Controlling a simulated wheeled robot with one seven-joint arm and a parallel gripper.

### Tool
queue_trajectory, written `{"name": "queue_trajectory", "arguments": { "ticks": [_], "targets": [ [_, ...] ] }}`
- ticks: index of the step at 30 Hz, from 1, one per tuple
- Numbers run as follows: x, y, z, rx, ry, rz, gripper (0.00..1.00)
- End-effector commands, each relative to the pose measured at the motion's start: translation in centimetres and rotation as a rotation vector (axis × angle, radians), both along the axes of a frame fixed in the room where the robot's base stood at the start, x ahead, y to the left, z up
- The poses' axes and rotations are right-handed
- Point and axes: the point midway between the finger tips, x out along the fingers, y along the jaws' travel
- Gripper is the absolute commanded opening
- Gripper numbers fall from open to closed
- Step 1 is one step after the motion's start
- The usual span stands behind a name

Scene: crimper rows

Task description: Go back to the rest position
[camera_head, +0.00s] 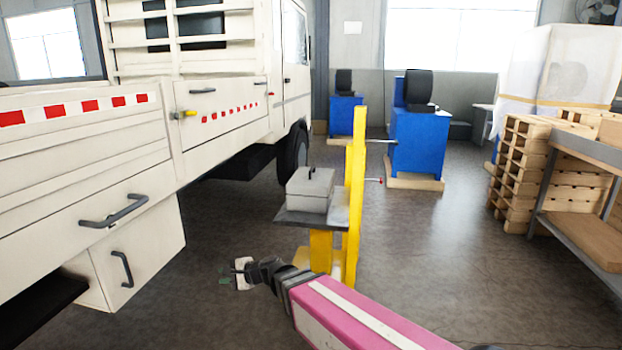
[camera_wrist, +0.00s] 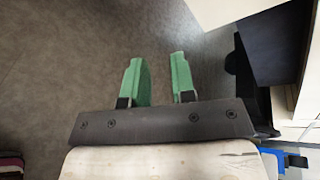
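My gripper (camera_head: 228,278) is at the end of my pink arm, low in front of the white truck's side in the head view. In the wrist view the two green fingers of my gripper (camera_wrist: 157,72) stand apart. Only grey floor shows between them, so it is open and empty. It touches nothing that I can see.
The white truck (camera_head: 80,160) fills the left side. A yellow lift stand (camera_head: 356,200) with a grey box (camera_head: 311,188) stands just beyond my arm. Blue machines (camera_head: 418,142) are behind. Wooden pallets (camera_head: 518,175) and a bench (camera_head: 580,226) are at right. The floor (camera_head: 425,255) between is clear.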

Motion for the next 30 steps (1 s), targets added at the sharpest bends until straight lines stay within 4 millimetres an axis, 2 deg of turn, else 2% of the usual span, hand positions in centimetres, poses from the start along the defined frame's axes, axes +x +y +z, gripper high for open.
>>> {"name": "queue_trajectory", "arguments": {
  "ticks": [1,8,12,14,18,21,24,27,30],
  "targets": [
    [0.5,-2.3,-0.7,-0.062,-0.044,0.019,0.24],
    [1.9,-12.5,-4.7,-0.387,-0.215,0.159,0.24],
    [2.2,-19.5,-7.0,-0.593,-0.271,0.254,0.24],
    [2.2,-22.6,-7.8,-0.681,-0.283,0.299,0.24],
    [1.6,-30.4,-9.6,-0.884,-0.283,0.407,0.24],
    [0.8,-35.8,-10.4,-1.017,-0.260,0.486,0.24],
    [-0.1,-40.4,-10.9,-1.127,-0.228,0.557,0.24],
    [-0.9,-43.8,-11.0,-1.204,-0.196,0.611,0.24],
    [-1.4,-45.7,-11.1,-1.248,-0.174,0.644,0.24]
  ]
}}
